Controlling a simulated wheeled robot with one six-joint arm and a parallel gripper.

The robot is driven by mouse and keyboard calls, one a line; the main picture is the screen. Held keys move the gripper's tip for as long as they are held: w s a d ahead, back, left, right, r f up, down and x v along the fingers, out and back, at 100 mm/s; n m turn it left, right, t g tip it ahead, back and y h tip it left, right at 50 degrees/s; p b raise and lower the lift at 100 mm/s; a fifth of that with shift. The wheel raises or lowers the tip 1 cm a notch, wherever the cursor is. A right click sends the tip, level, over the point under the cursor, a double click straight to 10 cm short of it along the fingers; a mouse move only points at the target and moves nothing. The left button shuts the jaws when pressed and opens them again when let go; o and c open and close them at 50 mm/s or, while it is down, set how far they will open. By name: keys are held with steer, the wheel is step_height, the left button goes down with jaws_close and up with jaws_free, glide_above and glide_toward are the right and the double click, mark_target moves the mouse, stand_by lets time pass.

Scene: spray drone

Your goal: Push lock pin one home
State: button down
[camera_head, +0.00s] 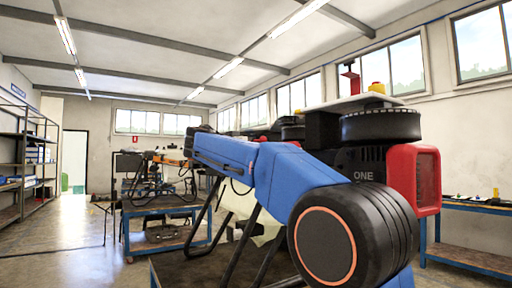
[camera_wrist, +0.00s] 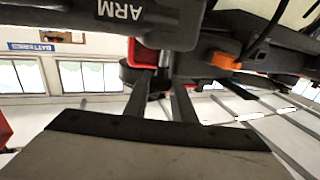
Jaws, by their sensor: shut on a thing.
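The spray drone stands large at the right of the head view, with a dark arm block marked ONE (camera_head: 364,174), a black round motor housing (camera_head: 380,125) and a red end piece (camera_head: 425,180). In the wrist view a dark drone arm (camera_wrist: 70,15) marked ARM runs upside down along the top. My gripper (camera_wrist: 162,78) points toward it, shut on a small part between its fingertips. Red shows there, and it seems to be lock pin one, mostly hidden by the fingers. How deep it sits cannot be told. My blue arm hides the gripper in the head view.
An orange part (camera_wrist: 226,62) sits beside the drone arm, right of my fingers. A blue bench (camera_head: 470,258) stands at the right and a blue worktable (camera_head: 165,208) further back. Shelves (camera_head: 25,160) line the left wall. The floor at left is open.

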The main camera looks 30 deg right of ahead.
steer(key=shift+f, duration=1.3)
steer(key=c, duration=1.5)
jaws_free()
steer(key=v, duration=1.7)
steer(key=shift+a+r, duration=0.1)
steer(key=shift+a, duration=0.1)
